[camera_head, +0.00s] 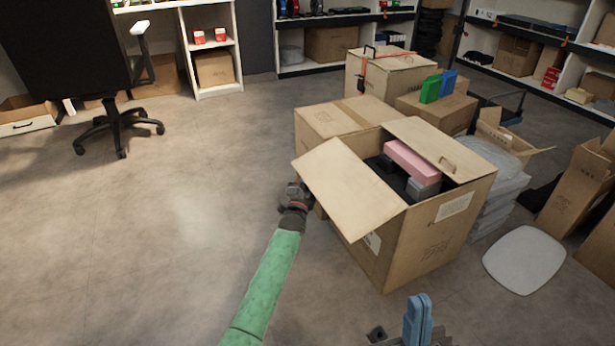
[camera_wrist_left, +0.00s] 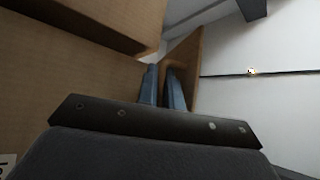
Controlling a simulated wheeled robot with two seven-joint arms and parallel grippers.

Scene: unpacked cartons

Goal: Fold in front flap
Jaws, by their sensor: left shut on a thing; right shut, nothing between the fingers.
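The open carton (camera_head: 440,225) stands right of centre in the head view, with a pink block and dark and grey items inside. Its near-left flap (camera_head: 350,188) sticks outward from the rim, tilted. Another flap (camera_head: 425,143) stands raised on the far side. My left gripper (camera_head: 299,190) is at the flap's left edge, its fingertips mostly hidden. In the left wrist view its two blue fingers (camera_wrist_left: 164,84) are close together on a cardboard edge (camera_wrist_left: 186,62), which looks like this flap. My right gripper (camera_head: 418,318) is shut and empty at the bottom, in front of the carton.
A closed carton (camera_head: 340,118) stands directly behind the open one, with more cartons beyond. Grey stacked packs and a pale rounded panel (camera_head: 524,262) lie to the right. An office chair (camera_head: 115,122) is at the upper left. The floor on the left is clear.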

